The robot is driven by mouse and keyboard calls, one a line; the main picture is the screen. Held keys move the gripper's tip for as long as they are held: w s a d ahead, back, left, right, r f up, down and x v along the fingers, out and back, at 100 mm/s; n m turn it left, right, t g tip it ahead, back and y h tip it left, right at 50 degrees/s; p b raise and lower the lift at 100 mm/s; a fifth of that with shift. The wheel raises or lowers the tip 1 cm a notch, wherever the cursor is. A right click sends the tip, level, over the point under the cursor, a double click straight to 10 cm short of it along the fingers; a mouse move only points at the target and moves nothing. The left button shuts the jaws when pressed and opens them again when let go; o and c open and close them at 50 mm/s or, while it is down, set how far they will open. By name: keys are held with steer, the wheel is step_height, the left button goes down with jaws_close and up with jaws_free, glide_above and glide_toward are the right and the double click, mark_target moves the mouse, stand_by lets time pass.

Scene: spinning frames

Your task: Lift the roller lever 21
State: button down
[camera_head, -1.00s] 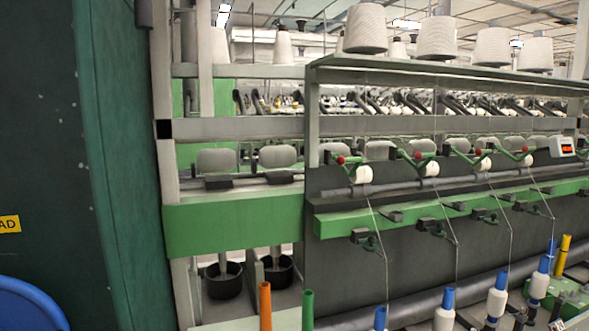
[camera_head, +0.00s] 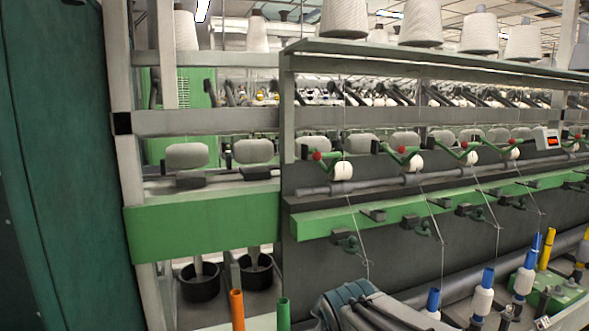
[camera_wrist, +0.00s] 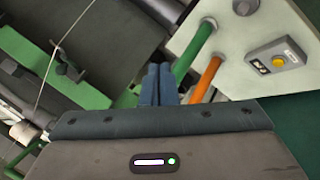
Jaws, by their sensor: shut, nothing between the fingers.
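Several green levers with red knobs, the first one (camera_head: 328,157) at the left, stand in a row along the spinning frame in the head view, each beside a white roller (camera_head: 343,171). No number is readable on them, so I cannot tell which is 21. My gripper (camera_wrist: 158,84) is shut and empty in the wrist view, its blue-grey fingers together. Part of my arm shows at the bottom middle of the head view, below and in front of the levers. The wrist view shows no red-knobbed lever clearly.
Green beams (camera_head: 205,225) run below the rollers. An orange tube (camera_head: 237,309) and a green tube (camera_head: 284,314) stand at the bottom; they also show near my fingers in the wrist view. White bobbins (camera_head: 481,301) stand at lower right. A small red display (camera_head: 547,138) sits right.

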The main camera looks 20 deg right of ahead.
steer(key=w+d+r+n+t+y, duration=0.1)
steer(key=w+d+r+n+t, duration=0.25)
steer(key=r+n, duration=0.45)
steer(key=w+d+r+n+t+y, duration=0.1)
steer(key=w+d+r+n+t, duration=0.25)
steer(key=n, duration=0.75)
steer(key=w+d+r+n+t+y, duration=0.1)
steer(key=w+d+r+n+t, duration=0.15)
steer(key=r+n+t, duration=0.45)
steer(key=n+g+p, duration=0.2)
steer(key=n+p, duration=0.1)
glide_toward(335, 166)
steer(key=a, duration=0.3)
steer(key=w+r+p, duration=0.2)
steer(key=w+r, duration=0.1)
steer(key=shift+w+a+r, duration=0.15)
steer(key=shift+w+r, duration=0.1)
steer(key=shift+w, duration=0.05)
steer(key=shift+r+y, duration=0.1)
steer(key=shift+y, duration=0.2)
